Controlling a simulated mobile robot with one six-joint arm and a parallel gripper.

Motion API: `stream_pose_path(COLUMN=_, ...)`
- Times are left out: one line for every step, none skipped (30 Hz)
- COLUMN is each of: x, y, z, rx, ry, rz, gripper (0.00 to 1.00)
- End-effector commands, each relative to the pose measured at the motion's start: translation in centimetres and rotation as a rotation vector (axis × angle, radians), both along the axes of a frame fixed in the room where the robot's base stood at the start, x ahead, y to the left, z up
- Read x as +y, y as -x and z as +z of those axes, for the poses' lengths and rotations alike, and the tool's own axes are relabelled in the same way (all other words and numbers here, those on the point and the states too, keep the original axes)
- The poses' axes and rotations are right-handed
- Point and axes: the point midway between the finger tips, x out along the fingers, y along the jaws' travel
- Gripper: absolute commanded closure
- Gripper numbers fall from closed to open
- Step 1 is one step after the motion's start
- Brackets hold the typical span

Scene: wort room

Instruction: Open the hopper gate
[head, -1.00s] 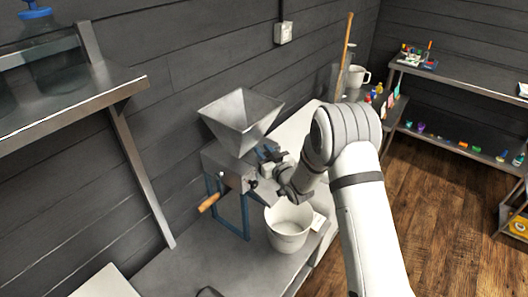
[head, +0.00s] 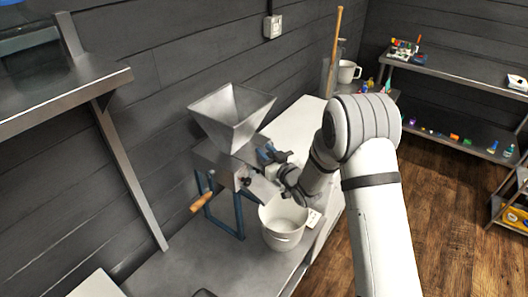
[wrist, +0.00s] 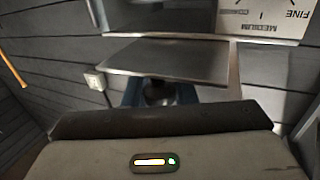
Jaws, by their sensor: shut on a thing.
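The grain mill has a square grey metal hopper (head: 232,115) on top, a grey body (head: 212,158), a blue stand and a wooden crank handle (head: 202,202). My gripper (head: 270,155) is at the right side of the mill, just below the hopper. It is shut on a small part there, seemingly the gate's handle; the jaws cover most of it. In the wrist view, a flat grey metal plate (wrist: 165,60) lies ahead of my gripper's dark edge (wrist: 150,121). I cannot tell whether this plate is the gate.
A white bucket (head: 283,226) stands below the mill, close under my wrist. A pale label reading FINE and MEDIUM (wrist: 265,18) shows upside down in the wrist view. A wall shelf (head: 70,95) is at left; a shelf with small items (head: 455,80) is at far right.

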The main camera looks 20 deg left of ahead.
Motion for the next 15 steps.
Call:
stream_pose_path(x=-0.05, y=-0.05, z=0.02, rx=0.000, ry=0.001, rz=-0.002, gripper=1.00)
stream_pose_path(x=-0.02, y=-0.04, z=0.02, rx=0.000, ry=0.001, rz=-0.001, gripper=1.00)
stream_pose_path(x=0.01, y=-0.02, z=0.03, rx=0.000, ry=0.001, rz=-0.001, gripper=1.00)
stream_pose_path(x=0.04, y=-0.02, z=0.03, rx=0.000, ry=0.001, rz=-0.001, gripper=0.74)
stream_pose_path(x=0.06, y=0.00, z=0.03, rx=0.000, ry=0.001, rz=0.000, gripper=0.71)
stream_pose_path(x=0.10, y=0.02, z=0.03, rx=0.000, ry=0.001, rz=0.000, gripper=0.68)
stream_pose_path(x=0.15, y=0.05, z=0.03, rx=0.000, ry=0.001, rz=0.001, gripper=0.66)
stream_pose_path(x=0.18, y=0.07, z=0.03, rx=0.000, ry=0.001, rz=0.002, gripper=0.63)
stream_pose_path(x=0.23, y=0.09, z=0.03, rx=-0.001, ry=0.001, rz=0.003, gripper=0.60)
stream_pose_path(x=0.26, y=0.12, z=0.03, rx=-0.001, ry=0.001, rz=0.003, gripper=0.57)
stream_pose_path(x=0.29, y=0.13, z=0.03, rx=-0.001, ry=0.001, rz=0.004, gripper=0.55)
stream_pose_path(x=0.32, y=0.16, z=0.03, rx=-0.001, ry=0.001, rz=0.004, gripper=0.55)
stream_pose_path(x=0.34, y=0.17, z=0.03, rx=-0.001, ry=0.001, rz=0.005, gripper=0.55)
stream_pose_path(x=0.36, y=0.18, z=0.02, rx=-0.001, ry=0.001, rz=0.005, gripper=0.55)
stream_pose_path(x=0.38, y=0.19, z=0.02, rx=-0.001, ry=0.001, rz=0.005, gripper=0.55)
